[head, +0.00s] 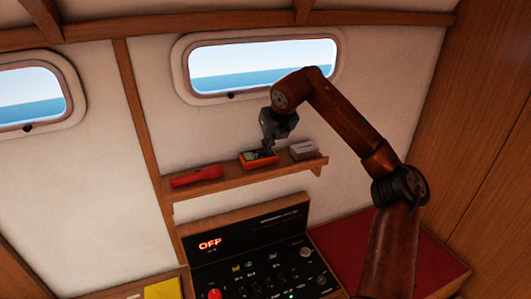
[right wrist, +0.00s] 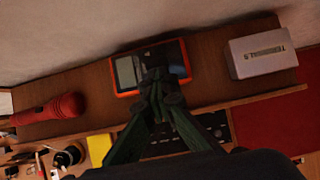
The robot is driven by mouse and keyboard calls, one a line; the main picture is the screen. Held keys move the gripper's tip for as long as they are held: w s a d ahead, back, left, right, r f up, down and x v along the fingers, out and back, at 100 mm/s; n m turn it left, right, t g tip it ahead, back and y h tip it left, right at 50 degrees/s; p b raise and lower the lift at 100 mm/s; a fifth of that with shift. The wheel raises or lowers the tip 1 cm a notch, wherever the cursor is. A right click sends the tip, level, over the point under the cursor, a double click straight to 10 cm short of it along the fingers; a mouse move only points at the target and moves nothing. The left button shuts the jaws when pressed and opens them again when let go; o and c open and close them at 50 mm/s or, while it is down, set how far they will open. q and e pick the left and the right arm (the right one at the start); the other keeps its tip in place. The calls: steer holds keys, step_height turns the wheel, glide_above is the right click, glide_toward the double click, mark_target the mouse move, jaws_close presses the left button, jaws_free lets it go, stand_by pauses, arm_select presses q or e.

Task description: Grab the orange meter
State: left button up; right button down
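The orange meter (head: 258,159) lies on a narrow wooden wall shelf, between a red torch and a grey box. In the right wrist view the meter (right wrist: 126,72) shows its orange rim, dark face and pale screen. My right gripper (head: 270,146) is just above the meter, pointing down. Its fingers (right wrist: 157,78) come together over the middle of the meter's face and hide part of it. They look shut with nothing clearly between them; I cannot tell whether the tips touch the meter. My left gripper is not in view.
The red torch (head: 197,176) lies left on the shelf (head: 228,172); the grey box (head: 303,150) stands close on the right. Below are a black control panel (head: 262,262), a yellow item (head: 163,289) and a red surface (head: 365,252). The wall is close behind.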

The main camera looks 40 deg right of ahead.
steer(key=s+a+r+b, duration=0.1)
steer(key=s+a+r, duration=0.1)
steer(key=s+r, duration=0.2)
steer(key=s+a+r, duration=0.3)
steer(key=s+r, duration=0.1)
steer(key=s, duration=0.3)
steer(key=shift+a+b, duration=0.3)
steer(key=shift+b, duration=0.1)
steer(key=shift+r, duration=0.15)
steer(key=c, duration=0.6)
jaws_free()
steer(key=shift+o, duration=0.2)
